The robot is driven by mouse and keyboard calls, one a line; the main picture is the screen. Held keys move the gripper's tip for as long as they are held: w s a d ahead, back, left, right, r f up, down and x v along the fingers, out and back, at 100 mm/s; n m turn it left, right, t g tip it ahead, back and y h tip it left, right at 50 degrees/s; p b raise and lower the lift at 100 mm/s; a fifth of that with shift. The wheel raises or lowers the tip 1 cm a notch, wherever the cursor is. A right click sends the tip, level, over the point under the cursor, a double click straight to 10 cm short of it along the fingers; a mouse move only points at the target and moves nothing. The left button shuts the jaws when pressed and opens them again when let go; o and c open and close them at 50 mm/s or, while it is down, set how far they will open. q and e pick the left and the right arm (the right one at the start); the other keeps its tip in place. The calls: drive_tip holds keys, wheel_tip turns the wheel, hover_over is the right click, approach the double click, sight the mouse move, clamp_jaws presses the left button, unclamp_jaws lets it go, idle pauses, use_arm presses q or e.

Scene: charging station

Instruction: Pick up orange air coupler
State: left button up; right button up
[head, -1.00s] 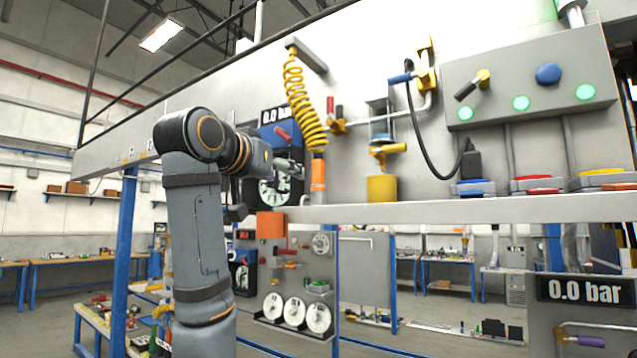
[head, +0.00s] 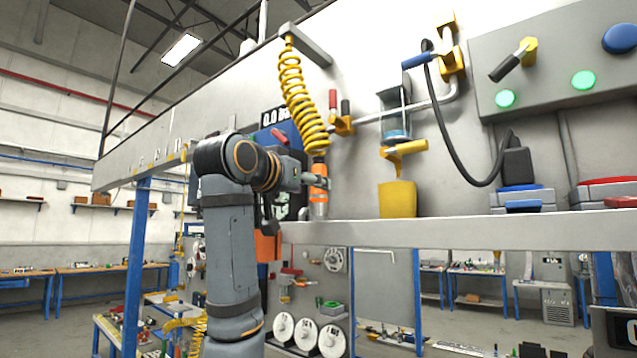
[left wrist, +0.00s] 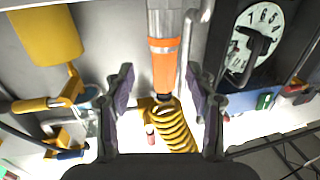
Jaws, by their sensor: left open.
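The orange air coupler (head: 319,190) hangs upright at the lower end of a yellow coiled hose (head: 298,95), just above the long grey ledge. My left gripper (head: 312,181) is right at the coupler in the head view, coming in from the left. In the left wrist view the open fingers of this gripper (left wrist: 160,95) stand on either side, with the orange coupler (left wrist: 164,68) between and beyond them. A gap shows on both sides of it. My right gripper is not in view.
A yellow cup (head: 398,199) stands on the grey ledge (head: 450,231) right of the coupler. A round dial (left wrist: 250,42) sits close beside it in the wrist view. A black cable (head: 446,140) loops down farther right.

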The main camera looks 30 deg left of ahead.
sight(315, 192)
use_arm(q)
drive_tip(key=shift+w+a+f+p, duration=0.1)
drive_tip(key=shift+w+a+p, duration=0.1)
drive_tip(key=shift+w, duration=0.45)
drive_tip(key=shift+w+a+p, duration=0.1)
drive_tip(key=shift+w+p, duration=0.1)
drive_tip(key=shift+w, duration=0.4)
drive_tip(key=w+p, duration=0.2)
drive_tip(key=w, duration=0.1)
drive_tip(key=shift+w+a, duration=0.1)
drive_tip(key=shift+a, duration=0.25)
drive_tip(key=shift+w+a+f, duration=0.1)
drive_tip(key=shift+w+f, duration=0.2)
drive_tip(key=shift+w, duration=0.15)
drive_tip(key=shift+s+r, duration=0.1)
drive_tip(key=shift+s, duration=0.15)
drive_tip(key=c, duration=0.4)
clamp_jaws()
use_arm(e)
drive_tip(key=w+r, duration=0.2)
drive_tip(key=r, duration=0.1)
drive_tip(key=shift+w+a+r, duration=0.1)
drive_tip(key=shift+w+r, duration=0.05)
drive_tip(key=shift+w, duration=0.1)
